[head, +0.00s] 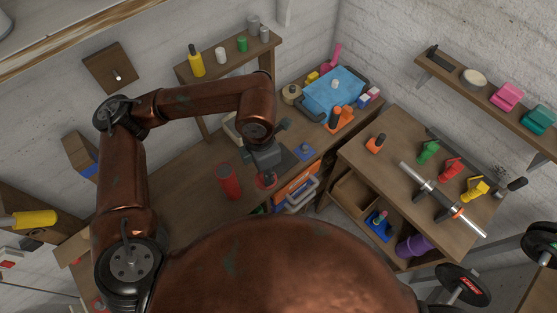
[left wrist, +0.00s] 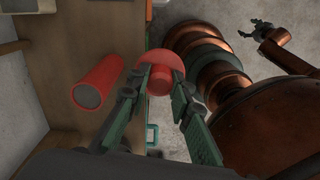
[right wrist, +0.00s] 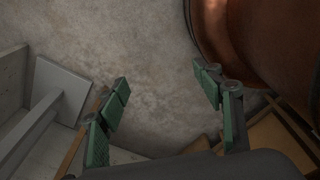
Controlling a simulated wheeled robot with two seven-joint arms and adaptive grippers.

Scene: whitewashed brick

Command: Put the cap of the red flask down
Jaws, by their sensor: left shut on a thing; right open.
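The red flask (head: 229,182) stands upright on the wooden workbench; in the left wrist view (left wrist: 98,80) a grey round end faces the camera. The red cap (left wrist: 160,64) is off the flask, between the fingertips of my left gripper (left wrist: 160,82), which is shut on it. In the head view the left gripper (head: 266,166) hangs just right of the flask, with the cap (head: 266,181) partly hidden under it. The cap is near the bench's front edge. My right gripper (right wrist: 162,84) is open and empty above bare floor; the head view does not show it.
The bench (head: 185,185) has bare wood left of the flask. A small blue item (head: 304,151) lies right of the gripper, and an orange-and-white case (head: 298,188) is below the edge. A second table (head: 395,165) holds tools.

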